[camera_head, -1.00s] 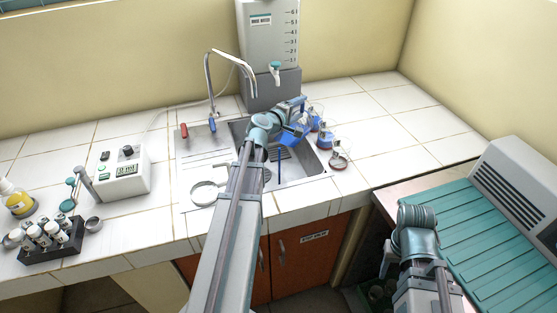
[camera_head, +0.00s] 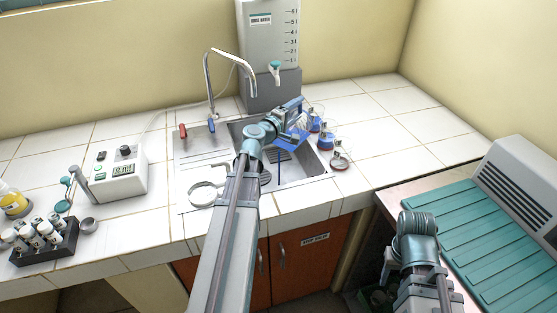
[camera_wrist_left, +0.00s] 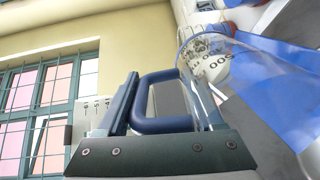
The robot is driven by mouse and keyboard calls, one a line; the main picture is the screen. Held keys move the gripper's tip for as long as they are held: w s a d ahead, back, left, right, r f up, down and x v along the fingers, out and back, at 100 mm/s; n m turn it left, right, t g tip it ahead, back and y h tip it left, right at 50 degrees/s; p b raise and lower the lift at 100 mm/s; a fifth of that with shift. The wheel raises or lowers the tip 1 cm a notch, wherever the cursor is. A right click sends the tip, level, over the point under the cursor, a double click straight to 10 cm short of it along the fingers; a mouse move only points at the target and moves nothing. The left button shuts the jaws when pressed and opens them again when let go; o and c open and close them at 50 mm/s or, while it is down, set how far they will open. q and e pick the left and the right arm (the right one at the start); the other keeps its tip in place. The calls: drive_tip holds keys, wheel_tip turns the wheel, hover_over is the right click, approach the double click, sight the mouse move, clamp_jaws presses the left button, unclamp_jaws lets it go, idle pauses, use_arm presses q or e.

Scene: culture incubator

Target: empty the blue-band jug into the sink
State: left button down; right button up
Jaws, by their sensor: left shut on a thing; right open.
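The blue-band jug (camera_head: 293,137) is above the right-hand part of the sink (camera_head: 300,170), partly hidden by my left arm. In the left wrist view the clear jug (camera_wrist_left: 245,75) shows its handle, measuring marks and a broad blue area.
Several flasks (camera_head: 340,160) stand close to the sink's right edge. The tap (camera_head: 209,75) and a water tank (camera_head: 270,45) stand behind it. A control box (camera_head: 121,175) and a vial rack (camera_head: 45,243) are on the left.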

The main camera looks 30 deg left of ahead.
sight(303, 111)
use_arm(q)
drive_tip(key=w+g+p, duration=0.1)
drive_tip(key=p, duration=0.1)
drive_tip(key=w+r+p, duration=0.1)
drive_tip(key=p, duration=0.1)
drive_tip(key=w+g+p, duration=0.1)
drive_tip(key=w+p, duration=0.1)
drive_tip(key=shift+d+r+g+p, duration=0.1)
drive_tip(key=shift+r+g+p, duration=0.2)
drive_tip(key=shift+r+p, duration=0.05)
drive_tip(key=shift+f, duration=0.5)
drive_tip(key=w+r+g+y+p, duration=0.1)
drive_tip(key=w+g+p, duration=0.7)
drive_tip(key=g+p, duration=0.6)
drive_tip(key=shift+d+r+g+p, duration=0.3)
drive_tip(key=shift+r+p, duration=0.05)
drive_tip(key=shift+p, duration=0.75)
